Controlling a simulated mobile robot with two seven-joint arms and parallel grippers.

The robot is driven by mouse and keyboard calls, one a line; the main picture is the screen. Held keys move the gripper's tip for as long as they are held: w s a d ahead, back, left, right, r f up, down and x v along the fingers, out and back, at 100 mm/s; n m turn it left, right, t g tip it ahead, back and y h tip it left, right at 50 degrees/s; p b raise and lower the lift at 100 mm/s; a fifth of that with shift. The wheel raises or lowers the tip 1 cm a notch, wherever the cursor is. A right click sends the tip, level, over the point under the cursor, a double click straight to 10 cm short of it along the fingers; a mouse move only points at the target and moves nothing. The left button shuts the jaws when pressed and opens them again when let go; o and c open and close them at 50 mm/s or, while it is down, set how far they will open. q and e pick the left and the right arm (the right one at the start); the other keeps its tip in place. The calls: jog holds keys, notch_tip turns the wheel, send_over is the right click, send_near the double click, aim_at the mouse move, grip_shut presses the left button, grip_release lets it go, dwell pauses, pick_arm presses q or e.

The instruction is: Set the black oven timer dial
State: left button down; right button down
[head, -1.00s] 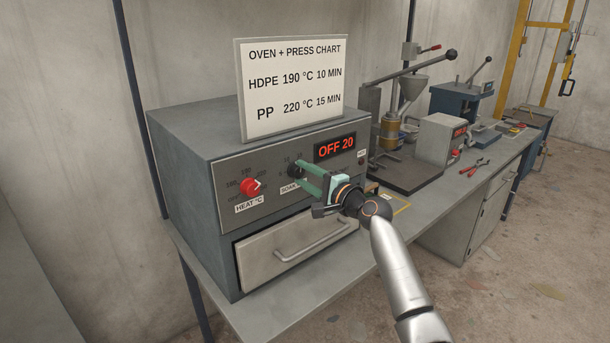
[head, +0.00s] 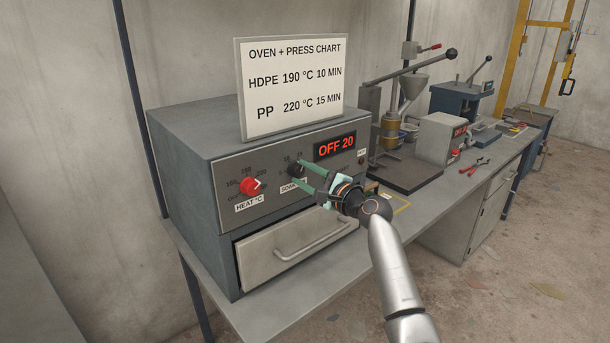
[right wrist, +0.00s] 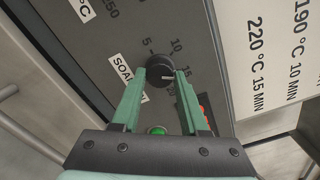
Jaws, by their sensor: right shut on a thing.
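The black timer dial (head: 294,168) is on the grey oven's front panel, above the SOAK label (head: 292,186) and left of the red display (head: 335,146). My left gripper is not in view.
The red heat knob (head: 251,186) is left of the dial. The oven drawer (head: 295,248) is below. A chart board (head: 292,85) stands on the oven. A press (head: 395,130) stands to the right.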

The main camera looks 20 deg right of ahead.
jog(key=shift+c, duration=2.1)
grip_release()
jog(key=b+v, duration=0.1)
jog(key=v, duration=1.1)
jog(key=shift+s, duration=0.2)
jog(key=shift+d, duration=0.1)
jog(key=s+a+f+n+g+h, duration=0.2)
jog(key=s+f+n, duration=0.2)
jog(key=f, duration=0.8)
jog(key=s+a+f+n+g+h, duration=0.15)
jog(key=s+f+n, duration=0.3)
jog(key=f, duration=0.75)
jog(key=s+a+f+n+g, duration=0.2)
jog(key=s+a+f+n, duration=0.2)
jog(key=s+f+n, duration=0.3)
jog(key=s+a+f+n+g, duration=0.2)
jog(key=s+a+f+n, duration=0.2)
jog(key=s, duration=1.2)
notch_tip(320, 180, down, 5)
jog(key=n, duration=0.2)
jog(key=shift+s+a+n, duration=0.2)
jog(key=shift+s+n, duration=0.1)
jog(key=shift+n, duration=0.05)
